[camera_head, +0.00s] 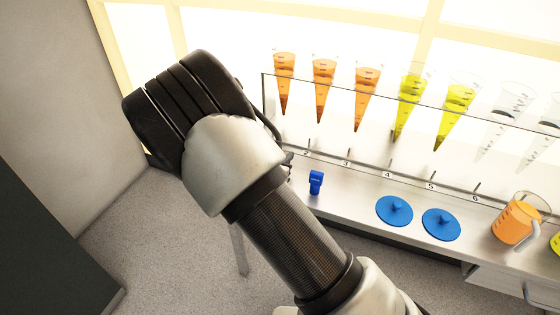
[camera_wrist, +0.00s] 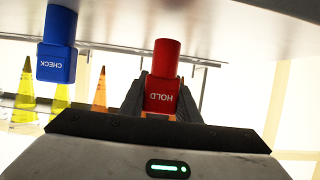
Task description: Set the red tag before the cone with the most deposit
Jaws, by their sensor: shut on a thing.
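The red tag, marked HOLD (camera_wrist: 165,62), is between the fingers of my gripper (camera_wrist: 160,98), which is shut on it. The wrist picture is upside down; the tag's far end is at or near the white bench, and I cannot tell if it touches. In the head view my arm hides gripper and tag. The cones hang in a clear rack: orange ones (camera_head: 284,72) (camera_head: 323,85) (camera_head: 366,92) at left, yellow ones (camera_head: 410,95) (camera_head: 456,105) in the middle, clear ones (camera_head: 508,110) at right. Deposit heights are too small to compare.
A blue tag marked CHECK (camera_head: 316,182) stands on the bench front, also in the wrist view (camera_wrist: 57,50). Two blue lids (camera_head: 394,210) (camera_head: 441,224) lie right of it. An orange jug (camera_head: 514,222) stands farther right. Numbers mark the rack's front.

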